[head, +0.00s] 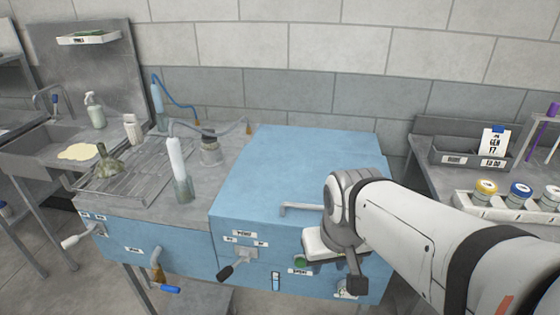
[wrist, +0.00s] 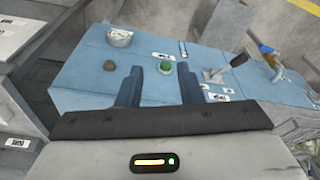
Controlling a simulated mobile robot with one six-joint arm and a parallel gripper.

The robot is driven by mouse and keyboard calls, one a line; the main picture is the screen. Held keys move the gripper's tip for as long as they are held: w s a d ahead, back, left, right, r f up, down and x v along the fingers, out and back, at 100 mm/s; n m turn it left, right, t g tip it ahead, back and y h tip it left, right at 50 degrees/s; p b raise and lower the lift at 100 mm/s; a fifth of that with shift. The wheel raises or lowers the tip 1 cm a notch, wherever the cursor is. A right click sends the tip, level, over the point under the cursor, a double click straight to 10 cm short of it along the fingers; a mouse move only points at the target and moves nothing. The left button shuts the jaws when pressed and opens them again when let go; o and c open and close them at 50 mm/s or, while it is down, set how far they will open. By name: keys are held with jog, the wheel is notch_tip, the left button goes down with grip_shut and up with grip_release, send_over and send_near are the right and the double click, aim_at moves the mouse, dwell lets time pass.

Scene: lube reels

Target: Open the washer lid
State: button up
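The washer is a blue box (head: 275,180) in the middle of the head view, and its flat blue lid (head: 300,160) lies shut. A pale bar handle (head: 300,207) stands at the lid's front edge, its right end close to my wrist. My gripper (wrist: 159,86) is in front of the washer, by its front panel. The handle cannot be made out in the wrist view. My wrist hides part of the front panel in the head view.
The front panel has a green button (wrist: 166,67), a round dial (wrist: 119,38) and a black-handled lever (head: 232,268). Left are a drain rack (head: 125,178), bottle (head: 178,165) and jar (head: 210,150). Right is a bench with a sample rack (head: 475,205). The lid top is clear.

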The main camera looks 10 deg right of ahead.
jog(key=w+d+r+n+g+p, duration=0.1)
jog(key=w+r+n+g+p, duration=0.15)
jog(key=w+n, duration=0.65)
jog(key=w+r+n+g+p, duration=0.25)
jog(key=w+n, duration=0.25)
jog(key=w, duration=0.9)
jog(key=shift+y, duration=0.3)
jog(key=p+x, duration=0.1)
jog(key=x, duration=0.7)
jog(key=shift+w+d, duration=0.1)
grip_shut()
jog(key=shift+r, duration=0.1)
